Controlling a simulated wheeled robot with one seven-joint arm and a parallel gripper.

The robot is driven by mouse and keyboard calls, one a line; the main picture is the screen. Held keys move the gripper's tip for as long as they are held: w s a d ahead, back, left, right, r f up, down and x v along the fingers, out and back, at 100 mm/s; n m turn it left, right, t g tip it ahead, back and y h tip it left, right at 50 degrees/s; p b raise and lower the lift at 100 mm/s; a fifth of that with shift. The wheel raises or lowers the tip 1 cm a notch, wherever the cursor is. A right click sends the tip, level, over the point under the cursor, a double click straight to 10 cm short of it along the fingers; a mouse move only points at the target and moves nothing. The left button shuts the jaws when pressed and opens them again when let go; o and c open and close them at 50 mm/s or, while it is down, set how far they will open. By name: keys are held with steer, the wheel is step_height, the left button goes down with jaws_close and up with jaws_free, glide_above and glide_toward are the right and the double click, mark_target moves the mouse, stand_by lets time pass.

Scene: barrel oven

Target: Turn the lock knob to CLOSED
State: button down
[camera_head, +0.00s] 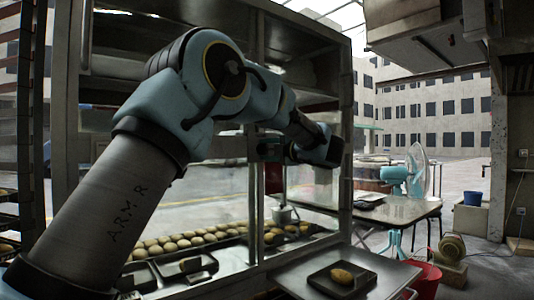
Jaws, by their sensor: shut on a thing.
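My arm reaches from the lower left across the front of the large barrel oven (255,215). My gripper (266,149) is at the oven's metal door post, near its middle height, and points left. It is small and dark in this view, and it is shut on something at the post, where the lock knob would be. The knob itself is hidden by the gripper and wrist, so its turn and any CLOSED marking cannot be read. A red piece (273,178) shows on the post just below the gripper.
Rows of buns (180,243) sit inside the oven behind glass. A metal side table (300,262) holds a dark tray (318,281) with one bun (342,276). A longer table (400,211), a blue fan (418,172) and a red bucket (426,278) stand to the right.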

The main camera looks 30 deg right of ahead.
steer(key=shift+c, duration=2)
jaws_free()
steer(key=s+d, duration=0.2)
steer(key=s, duration=0.8)
steer(key=shift+s, duration=0.3)
